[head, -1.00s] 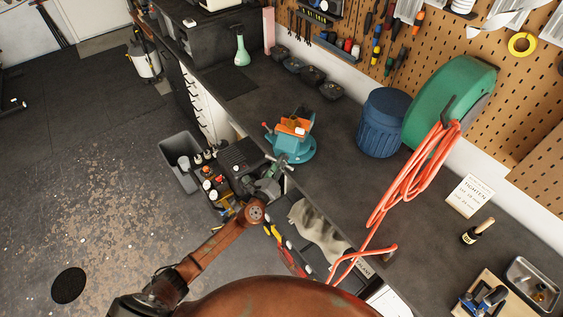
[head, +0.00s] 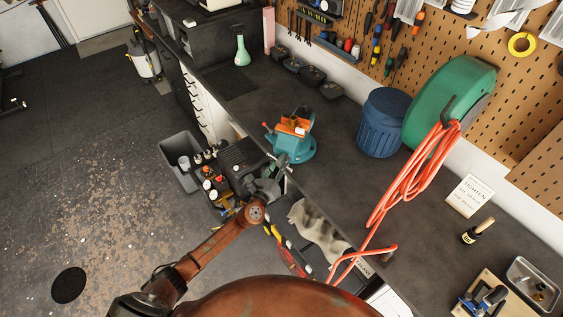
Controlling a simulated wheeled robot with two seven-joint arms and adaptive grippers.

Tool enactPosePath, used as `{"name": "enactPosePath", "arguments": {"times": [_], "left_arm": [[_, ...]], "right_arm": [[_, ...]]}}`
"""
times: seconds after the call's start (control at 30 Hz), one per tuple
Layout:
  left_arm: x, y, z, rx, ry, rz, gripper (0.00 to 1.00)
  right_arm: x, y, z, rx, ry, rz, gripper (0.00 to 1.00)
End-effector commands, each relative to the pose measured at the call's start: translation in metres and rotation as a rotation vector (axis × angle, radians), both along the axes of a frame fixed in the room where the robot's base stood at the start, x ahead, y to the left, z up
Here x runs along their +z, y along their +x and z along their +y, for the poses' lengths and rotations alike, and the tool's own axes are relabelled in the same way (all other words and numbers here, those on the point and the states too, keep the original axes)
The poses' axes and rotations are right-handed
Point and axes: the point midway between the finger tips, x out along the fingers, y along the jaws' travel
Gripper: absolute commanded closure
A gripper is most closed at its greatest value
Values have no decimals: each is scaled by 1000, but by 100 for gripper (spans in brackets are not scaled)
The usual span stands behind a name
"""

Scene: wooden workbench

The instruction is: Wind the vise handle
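The teal vise (head: 291,146) with orange jaw parts stands on the dark workbench near its front edge. Its handle (head: 281,161) is at the front of the vise, over the bench edge, and is small and partly hidden by my gripper. My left gripper (head: 275,174) is at the handle, just in front of and below the vise. Its fingers are too small and dark to tell whether they are shut on the handle or only touching it. My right gripper is not in view.
A blue ribbed bin (head: 381,122) and a green hose reel (head: 455,95) with orange hose stand right of the vise. Below my gripper are an open drawer with a cloth (head: 318,232) and a cart of bottles and tools (head: 222,188).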

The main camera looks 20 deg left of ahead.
Motion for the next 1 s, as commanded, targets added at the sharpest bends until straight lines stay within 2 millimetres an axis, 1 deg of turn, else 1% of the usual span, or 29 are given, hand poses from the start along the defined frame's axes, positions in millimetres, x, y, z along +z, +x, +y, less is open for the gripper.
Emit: {"name": "enactPosePath", "arguments": {"times": [0.03,0.2,0.43,0.57,0.67,0.9,1.0], "left_arm": [[0,0,0,0,0,0,67],[0,0,0,0,-1,0,57],[0,0,0,-1,-1,0,57],[-1,-7,1,0,-1,1,57],[-1,-22,3,0,-3,1,57],[-1,-72,10,0,-1,1,57],[-1,-91,12,0,-1,2,57]], "right_arm": [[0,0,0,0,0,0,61],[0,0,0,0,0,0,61],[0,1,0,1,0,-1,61],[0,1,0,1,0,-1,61],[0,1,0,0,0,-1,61],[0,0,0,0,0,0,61],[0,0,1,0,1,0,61]]}}
